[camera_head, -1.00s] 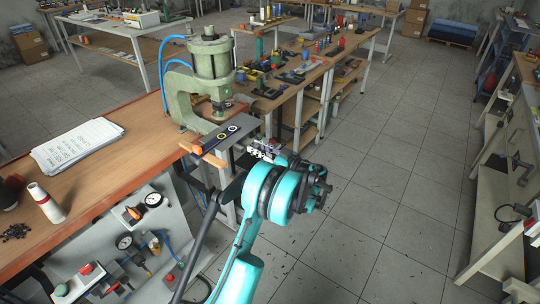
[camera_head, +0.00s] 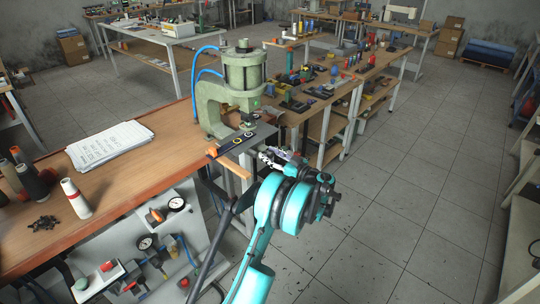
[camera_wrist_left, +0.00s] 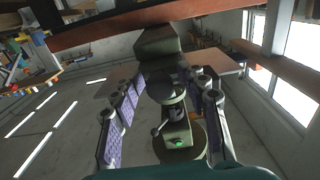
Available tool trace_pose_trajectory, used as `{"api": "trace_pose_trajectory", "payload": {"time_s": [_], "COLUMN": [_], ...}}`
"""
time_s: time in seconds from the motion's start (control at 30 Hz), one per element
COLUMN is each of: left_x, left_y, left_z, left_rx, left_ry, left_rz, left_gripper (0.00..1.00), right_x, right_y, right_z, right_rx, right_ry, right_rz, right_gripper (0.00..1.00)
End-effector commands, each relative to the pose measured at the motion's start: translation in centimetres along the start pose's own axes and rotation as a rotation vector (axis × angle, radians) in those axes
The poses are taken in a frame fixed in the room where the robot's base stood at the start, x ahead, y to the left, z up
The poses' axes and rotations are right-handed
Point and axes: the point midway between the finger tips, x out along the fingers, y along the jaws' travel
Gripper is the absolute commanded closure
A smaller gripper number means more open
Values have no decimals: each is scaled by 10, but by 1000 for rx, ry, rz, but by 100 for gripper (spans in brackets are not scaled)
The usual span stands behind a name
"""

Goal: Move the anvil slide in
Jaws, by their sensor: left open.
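The pale green press (camera_head: 243,75) stands at the far end of the wooden bench. The anvil slide (camera_head: 235,142) is a dark flat strip with round marks and an orange end (camera_head: 212,152), lying at the foot of the press under its ram. My left gripper (camera_head: 272,158) is to the right of the slide, past the bench end, apart from it. In the left wrist view my left gripper (camera_wrist_left: 165,105) has its purple-padded fingers spread with nothing held between them. The press (camera_wrist_left: 178,105) shows upside down behind the fingers. I cannot make out the slide there. My right gripper is not in view.
Papers (camera_head: 110,145), a white cone spool (camera_head: 76,198) and dark spools lie on the bench. A panel with gauges (camera_head: 160,240) hangs below its front edge. A table with parts (camera_head: 320,95) stands behind the press. The floor (camera_head: 400,190) to the right is clear.

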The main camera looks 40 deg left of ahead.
Motion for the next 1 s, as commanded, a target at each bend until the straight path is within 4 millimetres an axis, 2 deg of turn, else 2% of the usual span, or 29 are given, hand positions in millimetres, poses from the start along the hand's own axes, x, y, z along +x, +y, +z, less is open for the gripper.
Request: {"api": "trace_pose_trajectory", "payload": {"time_s": [0.17,0.5,0.63,0.8,1.0], "left_x": [-13,-85,-105,-118,-120], "left_y": [1,1,1,0,0], "left_z": [0,0,0,0,0], "left_rx": [0,0,0,0,0], "left_ry": [0,0,0,0,0], "left_rz": [3,3,2,0,-1], "left_gripper": [56,56,56,56,56], "right_x": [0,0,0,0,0], "right_y": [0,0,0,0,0], "right_z": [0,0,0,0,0], "right_rx": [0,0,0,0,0], "right_ry": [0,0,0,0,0], "right_rz": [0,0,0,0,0], "right_gripper": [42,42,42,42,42]}}
